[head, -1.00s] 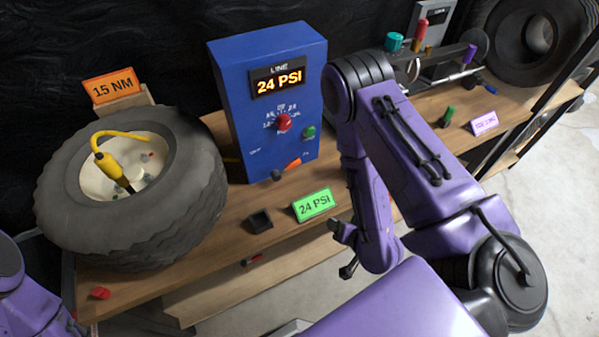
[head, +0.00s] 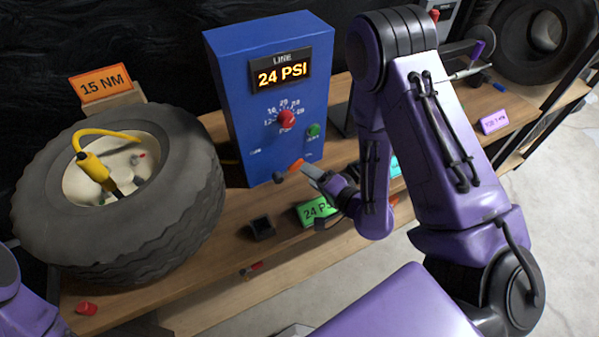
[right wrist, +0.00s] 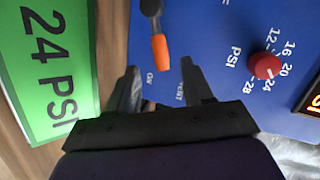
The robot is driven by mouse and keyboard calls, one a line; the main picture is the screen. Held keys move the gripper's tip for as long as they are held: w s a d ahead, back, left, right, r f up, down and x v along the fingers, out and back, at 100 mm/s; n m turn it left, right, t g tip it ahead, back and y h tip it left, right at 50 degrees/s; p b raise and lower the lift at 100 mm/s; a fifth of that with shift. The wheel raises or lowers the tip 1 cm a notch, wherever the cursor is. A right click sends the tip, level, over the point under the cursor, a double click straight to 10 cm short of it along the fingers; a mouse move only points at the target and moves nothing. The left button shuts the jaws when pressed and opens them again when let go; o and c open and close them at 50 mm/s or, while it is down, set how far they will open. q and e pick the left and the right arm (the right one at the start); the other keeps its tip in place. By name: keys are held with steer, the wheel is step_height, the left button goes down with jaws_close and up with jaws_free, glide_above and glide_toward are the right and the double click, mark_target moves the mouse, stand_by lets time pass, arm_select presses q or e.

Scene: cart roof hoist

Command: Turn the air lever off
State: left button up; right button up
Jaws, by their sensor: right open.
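The air lever has an orange grip (head: 297,165) and a dark pivot (head: 279,177), low on the front of the blue LINE box (head: 225,110). In the right wrist view the orange grip (right wrist: 160,48) points down toward the space between my fingertips. My right gripper (head: 313,173) is open, with its fingertips just right of the orange grip; they also show in the right wrist view (right wrist: 160,72). I see nothing between the fingers, and the grip looks slightly ahead of them. Only part of my left arm shows at the lower left; its gripper is out of view.
The box has a red knob (head: 286,119), a green button (head: 314,130) and a 24 PSI display (head: 282,75). A green 24 PSI card (head: 310,211) is partly hidden by my right gripper. A small black block (head: 262,228) lies nearby.

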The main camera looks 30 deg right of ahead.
mark_target(290, 170)
steer(key=p+x, duration=0.1)
steer(key=x, duration=0.4)
steer(key=shift+r, duration=0.15)
steer(key=shift+w, duration=0.4)
jaws_close()
